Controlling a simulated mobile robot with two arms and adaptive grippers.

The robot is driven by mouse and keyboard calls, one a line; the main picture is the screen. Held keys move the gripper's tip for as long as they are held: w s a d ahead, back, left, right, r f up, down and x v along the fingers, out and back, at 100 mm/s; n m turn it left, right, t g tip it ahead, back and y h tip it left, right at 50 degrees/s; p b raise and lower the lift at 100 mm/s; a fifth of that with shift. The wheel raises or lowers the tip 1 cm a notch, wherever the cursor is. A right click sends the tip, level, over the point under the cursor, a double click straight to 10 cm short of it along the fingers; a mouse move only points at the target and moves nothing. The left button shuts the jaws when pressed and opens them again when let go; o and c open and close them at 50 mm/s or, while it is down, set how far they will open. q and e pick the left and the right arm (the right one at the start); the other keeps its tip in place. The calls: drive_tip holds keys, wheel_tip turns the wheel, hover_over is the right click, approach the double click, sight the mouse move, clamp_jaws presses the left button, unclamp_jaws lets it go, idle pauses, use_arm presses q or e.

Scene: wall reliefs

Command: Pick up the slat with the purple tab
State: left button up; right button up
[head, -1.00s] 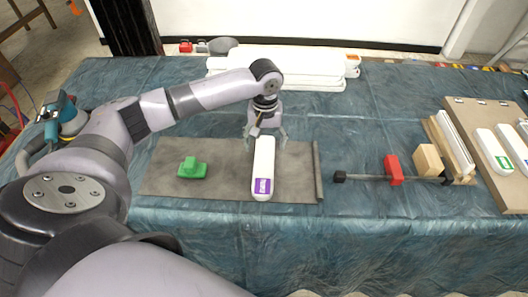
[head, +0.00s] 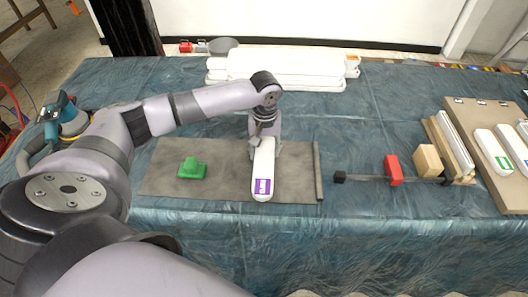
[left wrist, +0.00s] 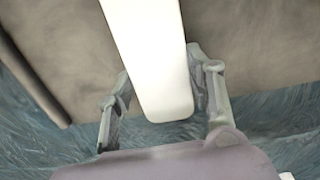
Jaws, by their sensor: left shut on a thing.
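The white slat with the purple tab (head: 262,187) lies on the grey mat, its tab end toward me. My left gripper (head: 265,149) is down at the slat's far end and shut on it, one finger on each side. In the left wrist view the white slat (left wrist: 150,60) runs between the two fingers of my left gripper (left wrist: 160,68), and the purple tab is out of that view. I see no clear gap between slat and mat. My right gripper is not in view.
A green block with a knob (head: 192,169) sits on the grey mat (head: 218,185) left of the slat. A red clamp (head: 393,170) and wooden block (head: 428,159) are to the right. White slats are stacked (head: 285,68) behind. A board (head: 500,185) holds a green-tabbed slat (head: 494,150).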

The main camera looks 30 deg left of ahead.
use_arm(q)
drive_tip(key=c, duration=0.5)
drive_tip(key=shift+r, duration=0.1)
